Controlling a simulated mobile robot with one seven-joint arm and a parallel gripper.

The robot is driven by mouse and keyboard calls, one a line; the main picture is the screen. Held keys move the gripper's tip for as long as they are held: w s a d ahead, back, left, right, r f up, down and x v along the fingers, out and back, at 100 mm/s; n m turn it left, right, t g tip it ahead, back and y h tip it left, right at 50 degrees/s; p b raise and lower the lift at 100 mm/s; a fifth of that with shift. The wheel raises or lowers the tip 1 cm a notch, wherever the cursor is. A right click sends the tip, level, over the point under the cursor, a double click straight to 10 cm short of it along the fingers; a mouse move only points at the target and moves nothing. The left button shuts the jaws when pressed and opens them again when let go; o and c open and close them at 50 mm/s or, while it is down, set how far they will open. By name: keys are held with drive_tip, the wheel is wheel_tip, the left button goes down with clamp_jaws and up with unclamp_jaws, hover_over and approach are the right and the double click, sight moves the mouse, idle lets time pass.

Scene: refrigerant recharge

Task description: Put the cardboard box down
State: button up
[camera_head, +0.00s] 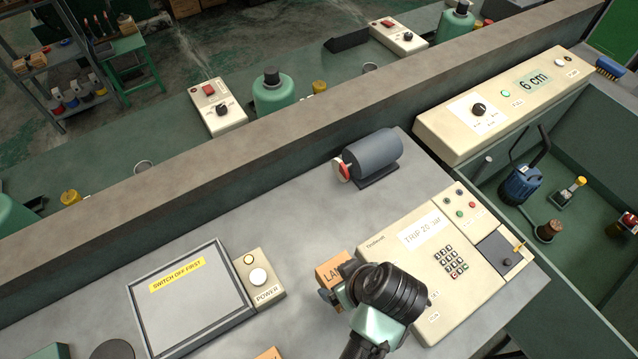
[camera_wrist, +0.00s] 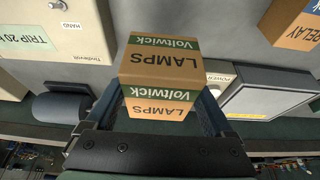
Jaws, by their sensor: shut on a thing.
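The cardboard box (camera_head: 331,266) is brown with a green band; in the wrist view (camera_wrist: 160,68) it reads LAMPS and Voltwick. My gripper (camera_head: 338,287) is shut on it, with one finger on each side in the wrist view (camera_wrist: 160,106). The box is over the grey bench top (camera_head: 315,225), between the power switch box and the cream keypad panel. My wrist hides part of the box in the head view. I cannot tell whether its underside touches the bench.
The cream keypad panel (camera_head: 440,262) is close on the right. The POWER switch box (camera_head: 261,280) and framed panel (camera_head: 192,305) are on the left. A grey motor (camera_head: 373,157) is behind. A RELAY box (camera_wrist: 296,22) is nearby. Bare bench lies behind the held box.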

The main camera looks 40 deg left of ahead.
wheel_tip(320, 180, down, 10)
drive_tip(key=shift+r+p, duration=0.1)
drive_tip(key=shift+p, duration=0.2)
idle(0.3)
drive_tip(key=o, duration=1.2)
drive_tip(key=shift+c, duration=0.2)
